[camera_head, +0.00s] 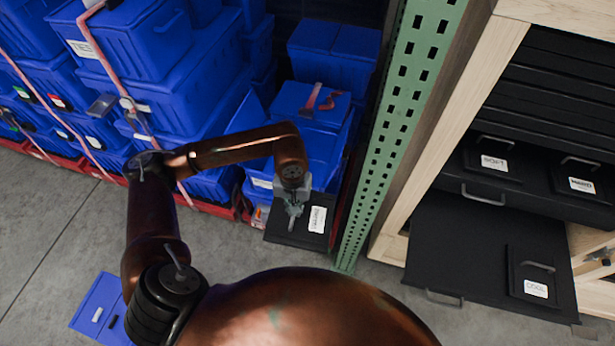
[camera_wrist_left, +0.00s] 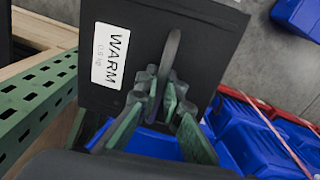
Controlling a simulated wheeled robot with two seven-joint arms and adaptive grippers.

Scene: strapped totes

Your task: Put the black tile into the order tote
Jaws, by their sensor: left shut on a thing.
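The black tile (camera_head: 310,238) is a flat square plate with a white label and a raised handle. In the left wrist view its label reads WARM on the tile (camera_wrist_left: 140,30). My left gripper (camera_head: 292,212) is shut on the tile's handle (camera_wrist_left: 172,50) and holds the tile in front of the blue totes, left of the green post. The fingers (camera_wrist_left: 165,90) show on both sides of the handle. No tote carries a readable order mark, so I cannot tell which is the order tote. A blue tray-like piece (camera_head: 85,312) lies on the floor at lower left.
Strapped blue totes (camera_head: 150,45) are stacked at upper left on red bases. A green perforated post (camera_head: 390,120) stands right of the tile. A wooden cabinet (camera_head: 440,130) has black drawers (camera_head: 440,240) with more black labelled tiles (camera_head: 530,265). Grey floor (camera_head: 50,230) is clear at left.

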